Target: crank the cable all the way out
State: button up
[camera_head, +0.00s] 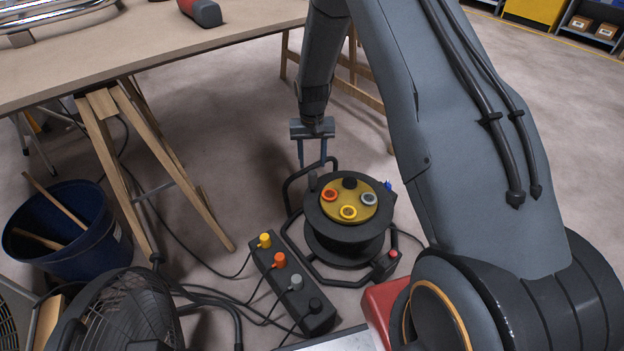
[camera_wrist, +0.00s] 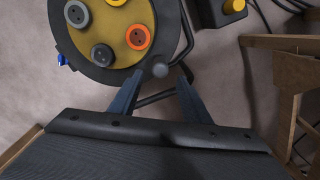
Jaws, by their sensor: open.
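The cable reel (camera_head: 343,243) stands on the floor in a black tubular frame. Its yellow top disc (camera_head: 362,197) carries red-orange, yellow, grey and black sockets; it also shows in the wrist view (camera_wrist: 117,45). A small grey crank knob (camera_head: 312,181) stands up at the disc's rim, on the side nearest my gripper; it also shows in the wrist view (camera_wrist: 160,70). My gripper (camera_head: 312,166) points down above the knob, with its fingers apart and empty. In the wrist view the knob appears between the fingertips (camera_wrist: 161,76); contact cannot be told.
A black power strip (camera_head: 291,287) with several coloured plugs lies left of the reel, with cables running left. A black fan (camera_head: 130,308), a blue bucket (camera_head: 75,262) and a trestle table (camera_head: 150,45) stand left.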

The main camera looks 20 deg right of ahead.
aim_at(313, 172)
notch_tip(313, 172, down, 7)
jog(key=shift+f+b, duration=0.2)
jog(key=shift+b, duration=0.75)
grip_shut()
